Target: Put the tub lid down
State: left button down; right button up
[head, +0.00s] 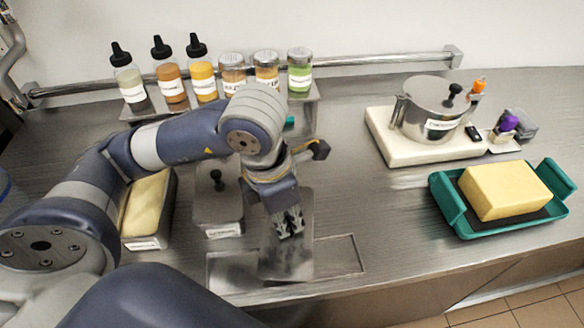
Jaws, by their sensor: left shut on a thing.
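My left gripper (289,222) is over the counter at the front middle, pointing down, shut on the tub lid (287,263). The lid is a flat, shiny steel sheet under the fingers; the gripper hides its grip point. I cannot tell whether the lid touches the counter. An open steel tub with pale yellow contents (148,208) stands to the left, partly behind my arm. Beside it is a steel tub with a black-knobbed lid on it (217,207). My right gripper is not in view.
An outlined rectangle (340,256) lies on the steel counter around the lid. At the right are a teal tray (475,229) with a yellow block (505,190) and a white board (385,150) with a steel pot (430,108). Several bottles and jars stand at the back. The centre-right counter is clear.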

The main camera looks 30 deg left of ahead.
pick_arm(q)
jog(key=shift+w+a+r+n, duration=0.15)
jog(key=shift+w+n, duration=0.1)
jog(key=shift+n, duration=0.3)
jog(key=shift+w+a+f+n, duration=0.1)
jog(key=shift+w+n, duration=0.15)
jog(key=shift+n, duration=0.3)
jog(key=w+a+p, duration=0.1)
jog(key=w+a, duration=0.1)
jog(key=w, duration=0.2)
jog(key=w+a+f+p, duration=0.1)
jog(key=w+a, duration=0.1)
jog(key=w, duration=0.3)
jog(key=w+a+p, duration=0.2)
jog(key=w, duration=0.3)
jog(key=shift+a+f, duration=0.15)
jog(key=shift+a, duration=0.15)
jog(key=shift+f, duration=0.1)
notch_tip(320, 180, down, 3)
jog(key=shift+r+p, duration=0.15)
jog(key=shift+p, duration=0.6)
jog(key=shift+f, duration=0.35)
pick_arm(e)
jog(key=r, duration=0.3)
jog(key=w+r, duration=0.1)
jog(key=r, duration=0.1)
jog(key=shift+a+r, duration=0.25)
